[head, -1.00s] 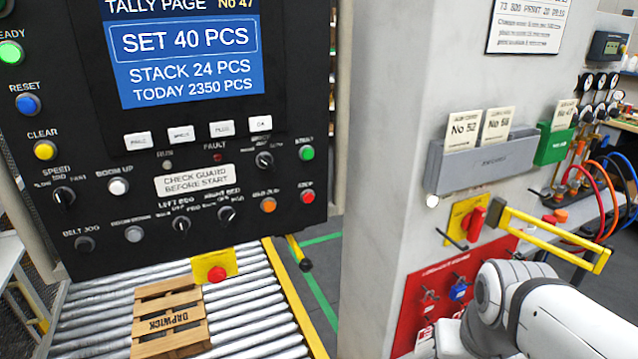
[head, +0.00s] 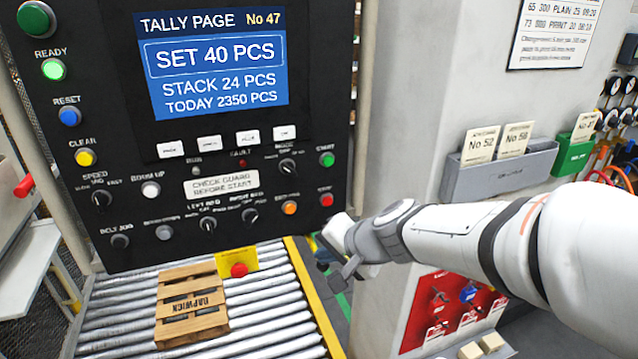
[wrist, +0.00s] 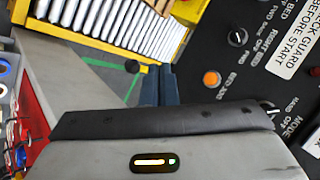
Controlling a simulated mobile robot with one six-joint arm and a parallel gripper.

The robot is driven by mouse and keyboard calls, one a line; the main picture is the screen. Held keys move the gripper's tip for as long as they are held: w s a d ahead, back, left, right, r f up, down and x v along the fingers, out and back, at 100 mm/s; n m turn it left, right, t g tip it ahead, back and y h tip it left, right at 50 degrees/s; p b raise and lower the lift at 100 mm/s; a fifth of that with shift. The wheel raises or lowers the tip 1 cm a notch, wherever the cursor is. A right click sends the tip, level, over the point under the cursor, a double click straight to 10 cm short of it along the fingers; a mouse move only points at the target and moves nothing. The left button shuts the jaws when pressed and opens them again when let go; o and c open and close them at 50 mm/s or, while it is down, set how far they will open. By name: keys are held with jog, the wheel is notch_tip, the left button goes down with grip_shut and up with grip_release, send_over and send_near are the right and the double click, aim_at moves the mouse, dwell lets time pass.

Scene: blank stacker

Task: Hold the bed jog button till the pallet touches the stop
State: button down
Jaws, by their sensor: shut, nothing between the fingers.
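The orange bed jog button (head: 289,207) is at the lower right of the black control panel; it also shows in the wrist view (wrist: 211,78), right of my fingers. My gripper (head: 326,265) is shut and empty, below and right of that button and apart from it. In the wrist view its dark fingers (wrist: 160,84) are together. The wooden pallet (head: 182,328), marked with dark lettering, lies on the roller bed (head: 265,318) below the panel. I cannot make out which part is the pallet's stop.
A red push button on a yellow plate (head: 240,269) sits beside the pallet. A red panel button (head: 326,199) is right of the bed jog button. A black belt jog button (head: 120,241) is at lower left. A grey pillar (head: 400,110) stands behind my arm.

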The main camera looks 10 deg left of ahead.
aim_at(290, 209)
jog(key=a, duration=0.1)
jog(key=w+a, duration=0.1)
jog(key=a+m, duration=0.1)
jog(key=shift+w+r, duration=0.25)
jog(key=shift+r, duration=0.15)
jog(key=shift+w+a+p, duration=0.1)
jog(key=shift+p, duration=0.2)
jog(key=shift+w+a+p, duration=0.35)
jog(key=shift+w+a, duration=0.4)
jog(key=shift+w, duration=0.45)
jog(key=shift+w+a+p, duration=0.35)
jog(key=shift+w+a, duration=0.4)
jog(key=shift+w, duration=0.5)
jog(key=shift+w+a+p, duration=0.35)
jog(key=shift+w+a, duration=0.4)
jog(key=shift+w, duration=0.45)
jog(key=shift+w+a, duration=0.15)
jog(key=shift+w, duration=0.2)
